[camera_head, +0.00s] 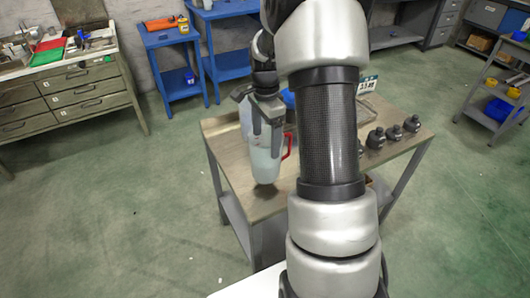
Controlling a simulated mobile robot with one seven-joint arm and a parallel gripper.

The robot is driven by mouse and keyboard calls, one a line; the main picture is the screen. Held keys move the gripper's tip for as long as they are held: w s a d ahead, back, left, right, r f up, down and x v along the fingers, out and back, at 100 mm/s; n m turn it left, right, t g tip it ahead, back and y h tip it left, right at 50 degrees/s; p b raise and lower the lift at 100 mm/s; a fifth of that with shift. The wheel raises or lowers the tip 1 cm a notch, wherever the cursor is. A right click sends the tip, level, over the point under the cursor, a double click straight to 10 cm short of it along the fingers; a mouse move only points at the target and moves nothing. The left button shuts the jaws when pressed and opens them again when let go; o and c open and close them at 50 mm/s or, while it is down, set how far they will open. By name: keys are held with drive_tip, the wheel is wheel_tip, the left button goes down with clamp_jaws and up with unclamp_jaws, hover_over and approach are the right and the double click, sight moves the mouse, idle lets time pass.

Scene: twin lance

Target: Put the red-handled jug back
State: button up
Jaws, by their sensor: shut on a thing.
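The red-handled jug (264,167) is a translucent, pale vessel with its red handle on the right side. It stands upright at the left part of the workbench top (238,168). My gripper (267,135) reaches down from above with its fingers at the jug's upper part, and it is shut on the jug. The jug's rim is partly hidden by the fingers. I cannot tell whether its base touches the bench or hangs just above it.
Several dark, knobbed weights (376,138) stand at the bench's right side. A numbered sign (367,85) and a blue item (287,97) are at the back. My arm hides the bench's middle. A blue table (172,40) and a drawer cabinet (75,90) stand farther left.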

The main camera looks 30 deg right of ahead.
drive_tip(key=shift+w+f, duration=0.1)
drive_tip(key=shift+f, duration=2)
drive_tip(key=shift+f, duration=0.15)
drive_tip(key=o, duration=2.1)
drive_tip(key=shift+c, duration=0.2)
